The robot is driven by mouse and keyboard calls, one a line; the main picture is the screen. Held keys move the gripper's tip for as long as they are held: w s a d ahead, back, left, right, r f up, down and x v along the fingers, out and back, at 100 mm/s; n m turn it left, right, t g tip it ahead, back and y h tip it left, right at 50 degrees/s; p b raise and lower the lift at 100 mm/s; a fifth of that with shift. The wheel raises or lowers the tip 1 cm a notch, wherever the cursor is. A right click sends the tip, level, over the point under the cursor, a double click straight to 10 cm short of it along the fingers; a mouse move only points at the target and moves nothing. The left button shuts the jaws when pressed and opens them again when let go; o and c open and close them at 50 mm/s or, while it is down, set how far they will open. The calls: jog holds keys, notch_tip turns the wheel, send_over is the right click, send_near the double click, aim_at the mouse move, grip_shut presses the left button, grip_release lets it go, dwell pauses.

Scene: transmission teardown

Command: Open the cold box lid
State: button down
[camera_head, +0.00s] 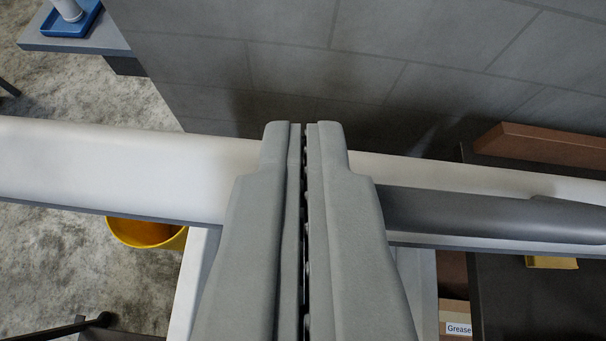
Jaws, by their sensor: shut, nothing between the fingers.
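My gripper (304,128) is in the middle of the camera view, its two grey fingers pressed together with nothing between them. A long white panel (110,170), which looks like the cold box lid, crosses the whole view behind the fingers. A dark grey bar (450,213), which looks like its handle, runs along the panel to the right of the fingers. The fingers overlap the panel in the picture; I cannot tell whether they touch it. Pale upright surfaces (196,275) show below the panel, perhaps the box body. The fingers hide the middle, and how far the lid is open is unclear.
A grey tiled wall (400,60) stands behind. A yellow bucket (145,233) is on the floor at left. A table (85,43) with a blue tray (70,24) is at upper left. At right are a dark shelf (520,300) and a box labelled Grease (456,318).

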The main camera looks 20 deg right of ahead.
jog(key=v, duration=1.7)
jog(key=shift+s, duration=0.25)
